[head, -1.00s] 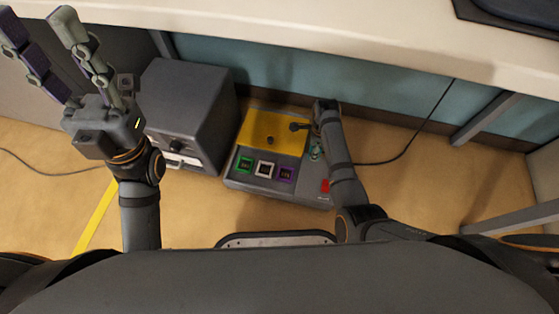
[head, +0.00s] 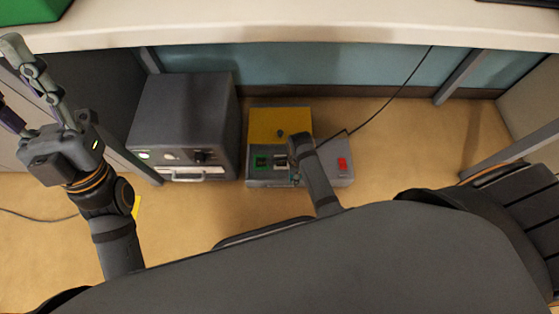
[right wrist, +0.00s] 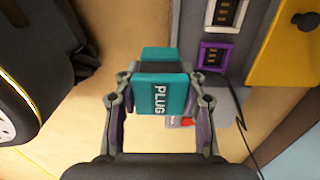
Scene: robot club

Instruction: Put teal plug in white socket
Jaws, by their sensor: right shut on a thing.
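The teal plug (right wrist: 162,88), marked PLUG, is held between the two fingers of my right gripper (right wrist: 162,80), which is shut on it. In the head view my right gripper (head: 297,168) is over the front of the grey panel box (head: 320,183) and mostly hides the plug. The white socket (head: 280,161) sits beside the gripper, right of the green socket (head: 261,162). In the right wrist view the white socket (right wrist: 228,12) is at the top, up and right of the plug, apart from it. My left gripper (head: 10,82) is open and empty at far left.
The purple socket (right wrist: 213,55) lies between the plug and the white socket in the right wrist view. The box also has a yellow plate (head: 278,125) and a red switch (head: 342,163). A dark grey cabinet (head: 180,110) stands left of it. A black cord (head: 395,92) runs up right.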

